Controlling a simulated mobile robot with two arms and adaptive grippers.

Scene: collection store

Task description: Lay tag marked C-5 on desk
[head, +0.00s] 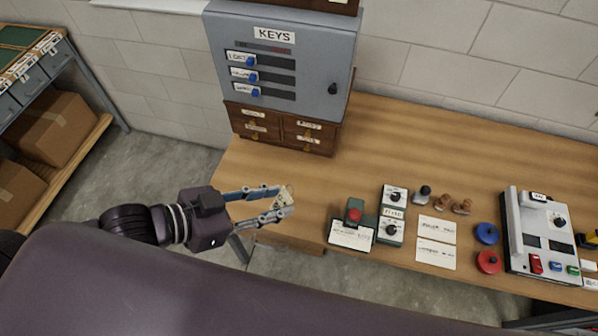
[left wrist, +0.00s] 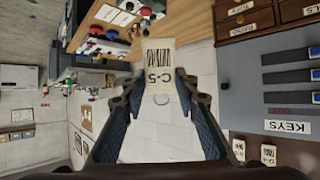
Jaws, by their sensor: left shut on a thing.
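The tag marked C-5 (left wrist: 157,66) is a cream card with black print, and it shows clearly in the left wrist view. My left gripper (left wrist: 160,86) is shut on it, with the tag standing out past the fingertips. In the head view my left gripper (head: 284,203) is at the desk's left front corner, and the tag (head: 283,196) shows small between its fingertips. The wooden desk (head: 400,135) runs from there to the right. I cannot tell the tag's height over the desk. My right gripper is not in view.
A grey KEYS cabinet (head: 285,65) stands on small wooden drawers (head: 283,129) at the desk's back left. A green device with a red knob (head: 354,216), white cards (head: 436,229), stamps and a grey console (head: 540,235) line the front. The desk's middle is bare.

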